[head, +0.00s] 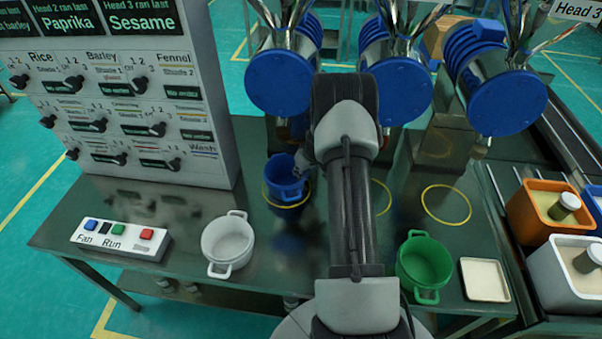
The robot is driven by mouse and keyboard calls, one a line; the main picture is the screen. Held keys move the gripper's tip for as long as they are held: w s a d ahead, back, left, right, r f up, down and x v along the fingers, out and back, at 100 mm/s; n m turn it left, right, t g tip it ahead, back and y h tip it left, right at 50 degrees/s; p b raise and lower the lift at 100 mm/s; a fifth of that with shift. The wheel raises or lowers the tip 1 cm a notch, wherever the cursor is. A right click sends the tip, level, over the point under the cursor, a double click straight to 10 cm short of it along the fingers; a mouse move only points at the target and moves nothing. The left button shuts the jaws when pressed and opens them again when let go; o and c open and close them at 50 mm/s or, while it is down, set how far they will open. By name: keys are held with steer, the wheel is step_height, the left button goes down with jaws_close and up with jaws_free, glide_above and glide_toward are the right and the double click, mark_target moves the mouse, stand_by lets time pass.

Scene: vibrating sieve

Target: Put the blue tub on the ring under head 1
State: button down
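The blue tub (284,178) is upright under the leftmost sieve head. The yellow ring (292,206) on the table shows around and below its base; I cannot tell whether the tub rests on the table or hangs slightly above it. My gripper (301,164) is at the tub's right rim, small and partly hidden behind my arm. I cannot make out whether its fingers are closed on the rim.
A white tub (228,243) stands front left and a green tub (424,263) front right, beside a pale tray (484,280). The right ring (446,204) is empty. A button box (120,239) sits left. Blue-capped heads (284,91) overhang the back.

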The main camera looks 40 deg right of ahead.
steer(key=c, duration=2.2)
jaws_free()
steer(key=shift+f, duration=0.2)
steer(key=o, duration=0.5)
steer(key=shift+r, duration=0.15)
steer(key=shift+r, duration=0.3)
steer(key=p+v, duration=0.2)
steer(key=v, duration=0.9)
steer(key=shift+s+r+p, duration=0.2)
steer(key=shift+r+p, duration=0.05)
steer(key=shift+p, duration=0.05)
